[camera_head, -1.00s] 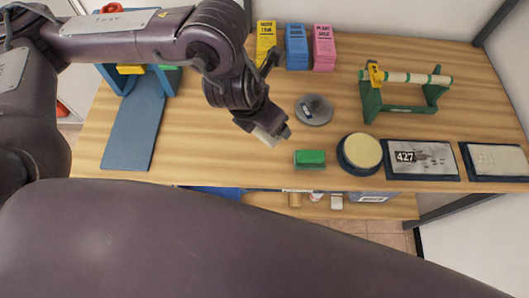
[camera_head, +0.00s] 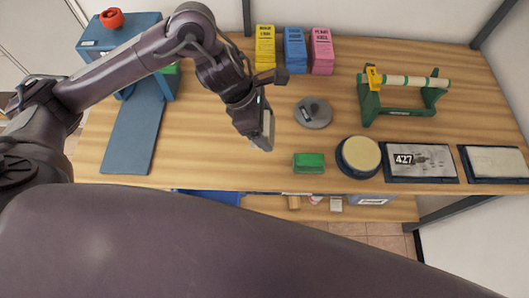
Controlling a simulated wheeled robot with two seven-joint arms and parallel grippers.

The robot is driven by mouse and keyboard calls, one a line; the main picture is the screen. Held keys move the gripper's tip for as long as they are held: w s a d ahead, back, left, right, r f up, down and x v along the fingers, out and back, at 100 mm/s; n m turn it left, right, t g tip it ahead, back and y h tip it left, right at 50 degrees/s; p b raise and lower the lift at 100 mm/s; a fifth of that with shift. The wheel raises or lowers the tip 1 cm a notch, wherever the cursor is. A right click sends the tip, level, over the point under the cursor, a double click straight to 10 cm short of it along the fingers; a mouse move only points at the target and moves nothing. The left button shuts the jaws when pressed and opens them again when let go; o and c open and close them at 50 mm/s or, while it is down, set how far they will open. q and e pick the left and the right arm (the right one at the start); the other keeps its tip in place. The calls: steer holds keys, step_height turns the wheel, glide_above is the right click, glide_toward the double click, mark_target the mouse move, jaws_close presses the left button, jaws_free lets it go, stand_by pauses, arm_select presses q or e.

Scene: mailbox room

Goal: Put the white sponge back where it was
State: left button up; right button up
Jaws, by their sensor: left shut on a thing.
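My left gripper (camera_head: 258,122) hangs above the table, left of the grey round disc, and is shut on the white sponge (camera_head: 266,130). The sponge shows as a small pale block at the fingertips, partly hidden by the gripper. A green block (camera_head: 309,162) lies on the table near the front edge, to the right of and below the sponge. My right gripper does not show.
A round dark dish with a cream top (camera_head: 361,155) and two dark-framed panels (camera_head: 420,162) line the front right edge. A grey disc (camera_head: 312,112), colored card stacks (camera_head: 295,48) and a green roll stand (camera_head: 400,95) are behind. A blue ramp (camera_head: 133,130) stands left.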

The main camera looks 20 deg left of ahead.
arm_select(q)
steer(key=b, duration=0.2)
glide_above(270, 159)
steer(key=a, duration=0.1)
steer(key=f, duration=1)
steer(key=shift+s+a, duration=0.2)
step_height(270, 159, down, 4)
steer(key=shift+f, duration=0.1)
steer(key=shift+f, duration=0.15)
steer(key=o, duration=0.9)
